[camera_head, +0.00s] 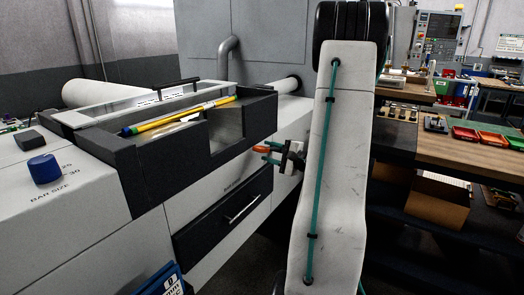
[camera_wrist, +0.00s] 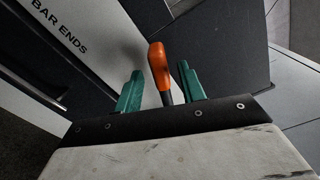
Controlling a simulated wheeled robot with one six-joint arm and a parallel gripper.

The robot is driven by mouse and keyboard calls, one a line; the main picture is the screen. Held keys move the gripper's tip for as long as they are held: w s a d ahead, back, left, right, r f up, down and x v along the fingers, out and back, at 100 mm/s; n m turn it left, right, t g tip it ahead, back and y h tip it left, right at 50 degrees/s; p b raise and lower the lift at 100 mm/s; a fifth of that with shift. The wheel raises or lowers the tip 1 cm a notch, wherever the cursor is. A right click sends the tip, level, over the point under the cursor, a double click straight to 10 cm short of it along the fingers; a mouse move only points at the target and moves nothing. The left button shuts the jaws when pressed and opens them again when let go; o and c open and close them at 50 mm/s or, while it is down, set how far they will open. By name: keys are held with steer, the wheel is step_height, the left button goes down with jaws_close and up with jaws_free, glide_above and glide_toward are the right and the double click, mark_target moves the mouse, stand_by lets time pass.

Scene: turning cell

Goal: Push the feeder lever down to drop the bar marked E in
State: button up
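The feeder lever shows as an orange knob (camera_head: 260,149) on the front of the bar feeder in the head view. In the wrist view its orange grip (camera_wrist: 159,62) on a dark stem stands between my gripper's two teal fingers (camera_wrist: 158,80). My gripper (camera_head: 268,152) is open, with a gap visible on each side of the lever. Whether the tips reach past it is hard to tell. A yellow bar (camera_head: 178,120) with a blue-green end lies in the dark feeder tray (camera_head: 147,170). No E mark is legible.
A blue knob (camera_head: 44,168) marked "BAR SIZE" stands on the left of the feeder. A dark drawer (camera_head: 225,215) with a handle is below the lever. A workbench (camera_head: 460,155) with red and green bins stands at right. "BAR ENDS" lettering (camera_wrist: 60,27) shows in the wrist view.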

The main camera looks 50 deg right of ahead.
steer(key=shift+w+a, duration=0.15)
steer(key=shift+w, duration=1.6)
steer(key=shift+c, duration=0.3)
jaws_close()
